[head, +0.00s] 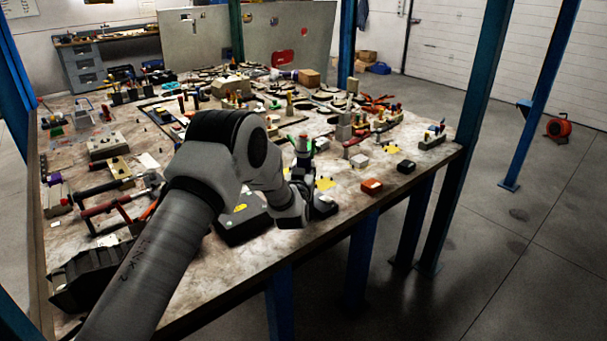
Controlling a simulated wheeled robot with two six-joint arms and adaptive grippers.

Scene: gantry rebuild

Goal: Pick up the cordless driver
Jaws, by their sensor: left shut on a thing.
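My left arm reaches in from the lower left over the near part of the workbench. My left gripper (303,178) points away from me near the bench's front edge. Its fingers are small and partly hidden by my own wrist. It is shut on an upright thing with a grey and reddish top (302,146) and green beside it, which I take to be the cordless driver. Its lower part is hidden, and I cannot tell whether it still touches the bench. My right gripper is not in view.
The workbench (240,275) is crowded with tools and parts. Dark boxes (240,228) lie by my wrist. An orange-red box (371,186) and a small black box (406,166) lie near the front edge. Blue posts (473,130) stand at the right. The floor there is mostly clear.

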